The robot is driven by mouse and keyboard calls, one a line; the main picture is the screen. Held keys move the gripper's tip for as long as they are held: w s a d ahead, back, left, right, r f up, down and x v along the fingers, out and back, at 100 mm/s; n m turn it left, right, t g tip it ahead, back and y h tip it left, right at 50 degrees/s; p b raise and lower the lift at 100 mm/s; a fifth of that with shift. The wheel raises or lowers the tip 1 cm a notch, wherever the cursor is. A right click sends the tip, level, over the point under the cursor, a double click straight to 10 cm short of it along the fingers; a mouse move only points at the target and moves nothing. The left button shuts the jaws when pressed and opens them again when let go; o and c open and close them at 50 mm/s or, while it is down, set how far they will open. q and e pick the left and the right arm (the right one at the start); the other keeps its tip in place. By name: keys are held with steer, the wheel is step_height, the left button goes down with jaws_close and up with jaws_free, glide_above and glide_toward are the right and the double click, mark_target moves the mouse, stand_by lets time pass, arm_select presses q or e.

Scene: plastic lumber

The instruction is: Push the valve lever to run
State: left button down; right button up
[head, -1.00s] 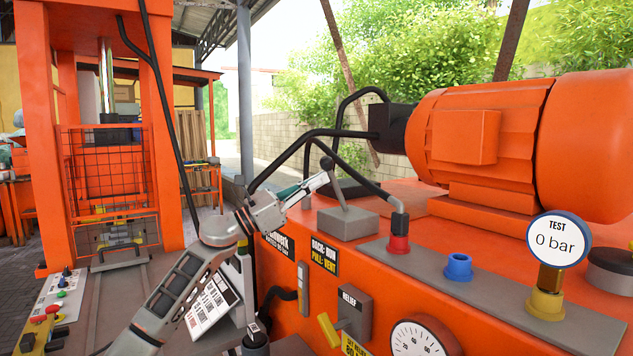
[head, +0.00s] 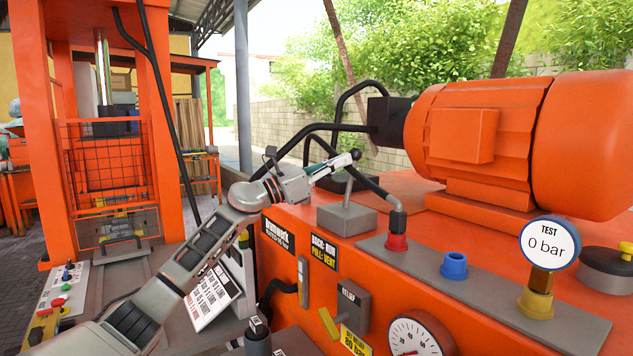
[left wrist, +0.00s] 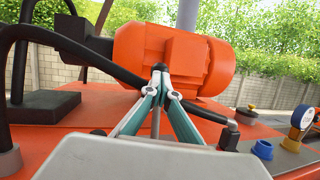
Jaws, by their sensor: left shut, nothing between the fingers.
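The valve lever (head: 349,186) is a thin grey rod with a dark knob, rising from a grey block (head: 346,219) on the orange power unit. It stands near upright, leaning slightly right in the head view. My left gripper (head: 348,159) is shut and empty, its fingertips at the knob and seemingly touching it. In the left wrist view the shut fingertips (left wrist: 161,72) meet in front of the dark knob, and the rod (left wrist: 155,124) shows between the fingers. The block is hidden there. A label (head: 323,251) reads "BACK: RUN, PULL: VENT". My right gripper is out of view.
Black hoses (head: 372,184) arch close behind the lever. An orange motor (head: 480,130) stands behind. Red (head: 396,242) and blue (head: 454,265) ports and a test gauge (head: 550,245) reading 0 bar are to the right. A relief valve (head: 353,306) is below on the front.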

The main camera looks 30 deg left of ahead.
arm_select(q)
steer(key=shift+w+d+b, duration=0.2)
steer(key=shift+w, duration=0.35)
steer(key=shift+w+d+b, duration=0.15)
steer(key=shift+w+d, duration=0.05)
steer(key=shift+w, duration=0.3)
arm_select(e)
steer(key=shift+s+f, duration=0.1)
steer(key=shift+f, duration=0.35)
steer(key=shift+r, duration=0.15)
arm_select(q)
steer(key=shift+s+a+r, duration=0.1)
steer(key=shift+r, duration=0.05)
steer(key=s+a+r+b, duration=0.1)
steer(key=s+a+r, duration=0.4)
steer(key=s, duration=0.5)
steer(key=shift+s+a, duration=0.2)
steer(key=shift+a, duration=0.9)
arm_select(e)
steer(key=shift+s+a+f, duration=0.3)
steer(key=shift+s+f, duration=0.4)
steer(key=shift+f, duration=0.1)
arm_select(q)
steer(key=shift+r, duration=0.1)
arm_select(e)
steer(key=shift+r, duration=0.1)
